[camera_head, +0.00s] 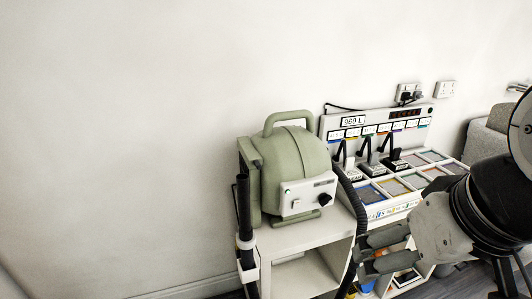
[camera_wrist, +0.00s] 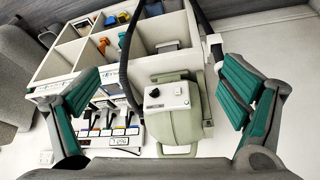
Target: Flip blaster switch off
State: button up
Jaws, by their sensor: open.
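The blaster, a sage-green rounded machine with a top handle (camera_head: 288,150), stands on the left part of a white shelf unit. Its pale control panel (camera_head: 306,193) carries a black knob (camera_head: 325,200) and a small switch (camera_head: 296,204), whose position is too small to tell. The wrist view shows the blaster (camera_wrist: 185,123), its panel (camera_wrist: 167,96) and knob (camera_wrist: 155,93) between and beyond my fingers. My gripper (camera_head: 375,256) is open and empty, to the right of the blaster and apart from it. Its teal-padded fingers (camera_wrist: 160,85) are spread wide in the wrist view.
A white station with a sign panel (camera_head: 372,124), several dryers or clippers and a compartment tray (camera_head: 410,182) stands right of the blaster. A dark hose (camera_head: 352,200) runs down between them. A wand (camera_head: 243,215) hangs at the shelf's left side.

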aim_at(296, 204)
jog(key=l+u, duration=0.15)
jog(key=u, duration=0.3)
jog(key=l+u, duration=0.15)
jog(key=u, duration=0.3)
jog(key=l+u, duration=0.15)
jog(key=l, duration=0.25)
jog(key=k+l+u, duration=0.15)
jog(key=l, duration=0.2)
jog(key=k+l+u, duration=0.2)
jog(key=l, duration=0.2)
jog(key=l+u, duration=0.15)
jog(key=l, duration=0.2)
jog(key=k+l+u, duration=0.15)
jog(key=l, duration=0.2)
jog(key=k+l, duration=0.2)
jog(key=l, duration=0.2)
jog(key=k+l, duration=0.2)
jog(key=l, duration=0.2)
jog(key=k+l, duration=0.2)
jog(key=l, duration=0.2)
